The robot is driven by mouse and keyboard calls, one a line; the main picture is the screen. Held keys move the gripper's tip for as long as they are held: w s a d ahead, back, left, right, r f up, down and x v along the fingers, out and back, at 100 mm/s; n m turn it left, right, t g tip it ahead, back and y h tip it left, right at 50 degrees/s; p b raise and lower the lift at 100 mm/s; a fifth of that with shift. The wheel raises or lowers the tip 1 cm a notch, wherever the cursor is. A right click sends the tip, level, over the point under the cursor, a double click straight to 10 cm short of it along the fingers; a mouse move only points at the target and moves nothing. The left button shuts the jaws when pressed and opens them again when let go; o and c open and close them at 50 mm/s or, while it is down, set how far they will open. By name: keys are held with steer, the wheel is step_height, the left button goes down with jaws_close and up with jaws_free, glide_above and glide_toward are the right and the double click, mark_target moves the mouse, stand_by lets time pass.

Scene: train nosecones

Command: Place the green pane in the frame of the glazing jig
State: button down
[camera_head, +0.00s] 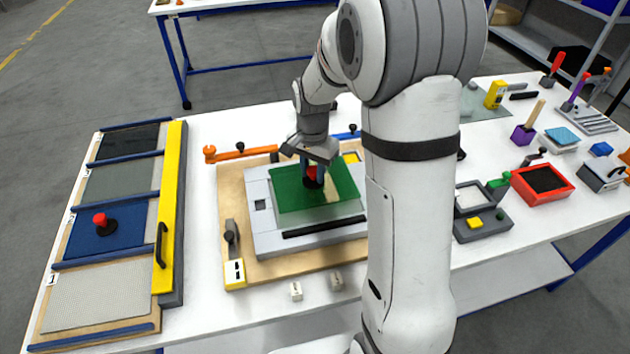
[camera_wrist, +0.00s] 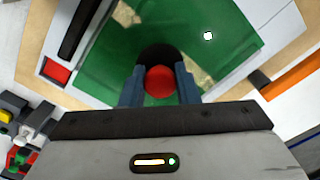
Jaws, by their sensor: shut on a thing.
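The green pane (camera_head: 290,193) is over the grey frame of the glazing jig (camera_head: 262,235) on the table's middle. A black suction handle with a red knob (camera_wrist: 160,84) stands on the pane. My gripper (camera_head: 313,176) is shut on this knob, with a blue finger on each side of it in the wrist view (camera_wrist: 160,92). The pane (camera_wrist: 112,62) looks slightly turned against the frame, and a paler grey-green strip shows along its near side. I cannot tell whether it touches the frame or hangs just above. My arm hides the jig's right end.
A rack (camera_head: 100,335) at left holds several panes, one blue with a red-knobbed handle, beside a yellow bar (camera_head: 170,210). An orange clamp (camera_head: 240,152) lies behind the jig. Small tools and a red tray (camera_head: 520,190) stand at right. Two small pale blocks lie in front.

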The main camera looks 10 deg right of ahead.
mark_target(314, 183)
steer(key=shift+d+f, duration=0.15)
steer(key=shift+f, duration=2)
steer(key=shift+f, duration=0.1)
steer(key=c, duration=1.1)
jaws_free()
steer(key=shift+s, duration=0.1)
